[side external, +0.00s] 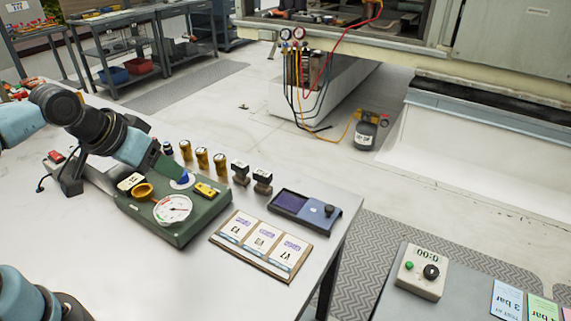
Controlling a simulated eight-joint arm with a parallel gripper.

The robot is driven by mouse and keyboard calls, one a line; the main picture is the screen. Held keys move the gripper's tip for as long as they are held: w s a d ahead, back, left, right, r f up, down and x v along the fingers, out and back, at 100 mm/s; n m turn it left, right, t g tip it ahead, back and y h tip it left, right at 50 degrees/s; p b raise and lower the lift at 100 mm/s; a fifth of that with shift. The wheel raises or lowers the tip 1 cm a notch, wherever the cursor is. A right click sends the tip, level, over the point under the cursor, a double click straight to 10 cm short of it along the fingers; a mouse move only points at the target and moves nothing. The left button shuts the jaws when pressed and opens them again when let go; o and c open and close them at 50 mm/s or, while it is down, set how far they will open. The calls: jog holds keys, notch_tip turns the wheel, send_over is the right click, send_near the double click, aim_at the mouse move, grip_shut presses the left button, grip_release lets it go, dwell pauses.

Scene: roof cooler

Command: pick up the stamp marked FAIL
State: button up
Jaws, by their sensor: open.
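Two dark stamps with pale labels on top stand side by side on the white bench: a left stamp (240,173) and a right stamp (263,182). Their lettering is too small to read, so I cannot tell which is marked FAIL. My gripper (172,170) is at the end of the arm, over the back of a green test box (188,226), left of both stamps and apart from them. It is open. Its fingers are small and hard to make out against the green box.
The box carries a round gauge (172,209) and a yellow block (206,190). Several brass-coloured cylinders (202,159) stand in a row left of the stamps. A card board (262,244) and a blue-grey device (304,210) lie in front and right. Bare bench lies at the front.

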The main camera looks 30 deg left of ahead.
jog(key=w+r+n+g, duration=0.2)
jog(key=w+r+n, duration=0.1)
jog(key=w+n, duration=0.15)
jog(key=n+g, duration=0.5)
jog(key=n, duration=0.7)
send_near(240, 163)
jog(key=shift+a+f, duration=0.2)
jog(key=shift+a, duration=0.1)
notch_tip(240, 163, down, 6)
jog(key=shift+s+f, duration=0.1)
jog(key=shift+f, duration=0.05)
jog(key=shift+s+d+f, duration=0.1)
jog(key=shift+d+f, duration=0.05)
jog(key=shift+f, duration=1.15)
jog(key=shift+d+f, duration=0.15)
jog(key=shift+f, duration=1.2)
jog(key=shift+c, duration=0.3)
